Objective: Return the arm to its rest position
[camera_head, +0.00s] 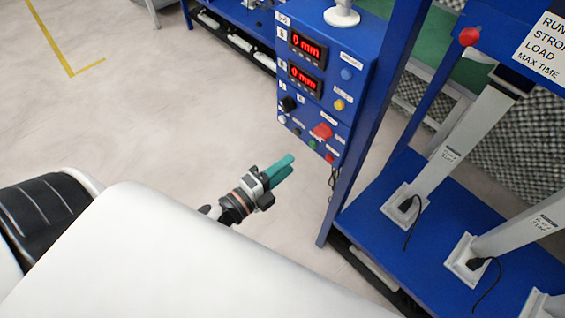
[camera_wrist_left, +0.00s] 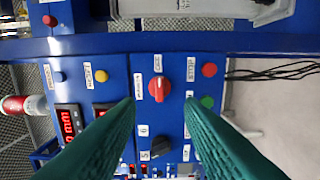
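My left gripper (camera_head: 289,166) reaches out over the floor in the head view, left of and a little below the blue control panel (camera_head: 318,88). Its two teal fingers point up and right towards the panel. In the left wrist view the fingers frame an empty gap (camera_wrist_left: 159,103), so the gripper is open and holds nothing. Beyond them the panel shows a red rotary knob (camera_wrist_left: 159,87) and a black knob (camera_wrist_left: 160,147); the fingertips look apart from both. Most of the left arm is hidden behind a large white surface. My right gripper is not in view.
The panel carries two red displays reading 0 mm (camera_head: 307,47). A blue frame post (camera_head: 372,125) stands right of the gripper. Blue machine decks with grey-white columns (camera_head: 452,150) and black cables fill the right. Open floor (camera_head: 150,110) lies to the left.

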